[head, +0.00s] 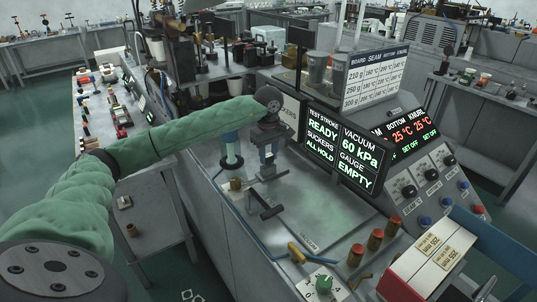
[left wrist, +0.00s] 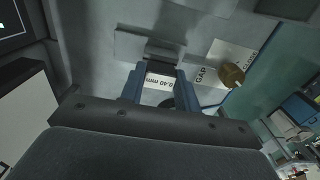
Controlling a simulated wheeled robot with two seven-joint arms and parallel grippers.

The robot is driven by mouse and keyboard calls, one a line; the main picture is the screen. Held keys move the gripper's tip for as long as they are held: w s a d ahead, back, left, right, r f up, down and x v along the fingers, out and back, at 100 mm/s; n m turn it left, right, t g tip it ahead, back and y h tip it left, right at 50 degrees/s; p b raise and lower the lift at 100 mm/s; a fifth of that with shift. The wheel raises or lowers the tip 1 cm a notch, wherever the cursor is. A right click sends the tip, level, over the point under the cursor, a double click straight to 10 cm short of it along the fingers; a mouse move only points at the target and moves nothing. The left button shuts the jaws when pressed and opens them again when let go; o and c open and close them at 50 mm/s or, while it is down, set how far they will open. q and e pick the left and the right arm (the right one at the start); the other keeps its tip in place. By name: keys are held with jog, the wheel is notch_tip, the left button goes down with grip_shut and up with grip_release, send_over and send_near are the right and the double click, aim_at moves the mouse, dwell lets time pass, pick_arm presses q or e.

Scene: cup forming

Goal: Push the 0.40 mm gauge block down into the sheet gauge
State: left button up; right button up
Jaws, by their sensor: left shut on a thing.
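My left gripper (head: 268,168) points down over the grey machine bench, and its blue fingers are shut on the 0.40 mm gauge block. In the left wrist view the block's white label (left wrist: 159,80) reads "0.40 mm" between the blue fingers (left wrist: 154,84). A grey metal piece (left wrist: 143,46) lies just beyond the fingertips and seems to be part of the sheet gauge. I cannot tell whether the block touches it. A screen (head: 360,160) reads "GAUGE EMPTY". My right gripper is out of view.
A brass knob (head: 235,184) stands left of the gripper and shows in the left wrist view (left wrist: 227,76). A dark metal bracket (head: 265,207) is in front.

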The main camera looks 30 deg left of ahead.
aim_at(269, 155)
pick_arm(q)
jog(key=shift+f+b, duration=0.45)
jog(key=shift+f, duration=0.1)
jog(key=o, duration=1)
jog(key=shift+o, duration=0.2)
jog(key=shift+r, duration=0.5)
notch_tip(269, 155, up, 6)
jog(key=shift+f+b, duration=0.2)
jog(key=shift+b, duration=1.05)
jog(key=shift+r, duration=0.65)
